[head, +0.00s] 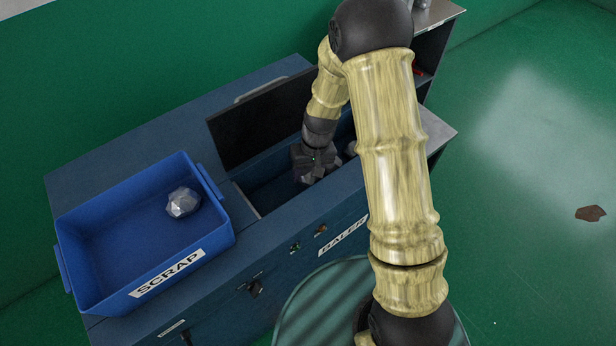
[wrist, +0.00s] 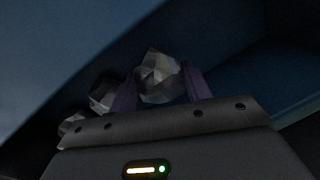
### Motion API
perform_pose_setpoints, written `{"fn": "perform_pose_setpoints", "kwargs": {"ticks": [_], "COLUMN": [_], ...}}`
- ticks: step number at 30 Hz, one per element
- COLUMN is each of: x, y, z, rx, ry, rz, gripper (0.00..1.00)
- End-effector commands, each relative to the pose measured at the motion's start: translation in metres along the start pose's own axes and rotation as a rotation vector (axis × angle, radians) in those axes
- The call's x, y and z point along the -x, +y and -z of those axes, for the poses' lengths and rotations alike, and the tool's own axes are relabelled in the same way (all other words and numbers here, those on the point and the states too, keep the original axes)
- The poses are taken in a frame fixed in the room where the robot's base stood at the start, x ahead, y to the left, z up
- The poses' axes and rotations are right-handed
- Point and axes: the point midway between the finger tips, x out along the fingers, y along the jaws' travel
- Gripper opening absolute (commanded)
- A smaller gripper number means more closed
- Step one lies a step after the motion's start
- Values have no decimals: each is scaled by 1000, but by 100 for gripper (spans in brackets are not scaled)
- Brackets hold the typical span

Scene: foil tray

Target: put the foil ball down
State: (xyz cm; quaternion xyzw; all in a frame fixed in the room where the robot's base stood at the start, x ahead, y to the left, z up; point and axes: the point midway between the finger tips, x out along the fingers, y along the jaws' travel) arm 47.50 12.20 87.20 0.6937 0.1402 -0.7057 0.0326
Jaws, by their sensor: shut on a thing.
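My gripper (head: 316,166) reaches down into the open chamber of the blue baler (head: 240,205). In the wrist view my gripper (wrist: 160,88) is shut on a grey faceted foil ball (wrist: 158,76), which sits between its two purplish fingers. From the head view I cannot clearly make out the held ball against the dark gripper. I cannot tell whether it touches the chamber floor. Two more foil balls lie to the left of the fingers in the wrist view, one close by (wrist: 102,96) and one lower (wrist: 72,124).
A blue bin labelled SCRAP (head: 72,262) stands on the baler's left, with one foil ball (head: 183,202) inside. The baler's dark raised lid (head: 255,125) stands behind the opening. Chamber walls are close around my gripper. A brown scrap (head: 590,213) lies on the green floor.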

Motion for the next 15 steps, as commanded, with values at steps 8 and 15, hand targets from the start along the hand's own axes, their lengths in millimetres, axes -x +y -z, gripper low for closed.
{"fn": "perform_pose_setpoints", "kwargs": {"ticks": [8,15], "x": [-28,-29], "y": [4,4], "z": [0,0], "rx": [-1,-1], "ry": [-2,-1], "rz": [1,1], "gripper": [26,26]}}
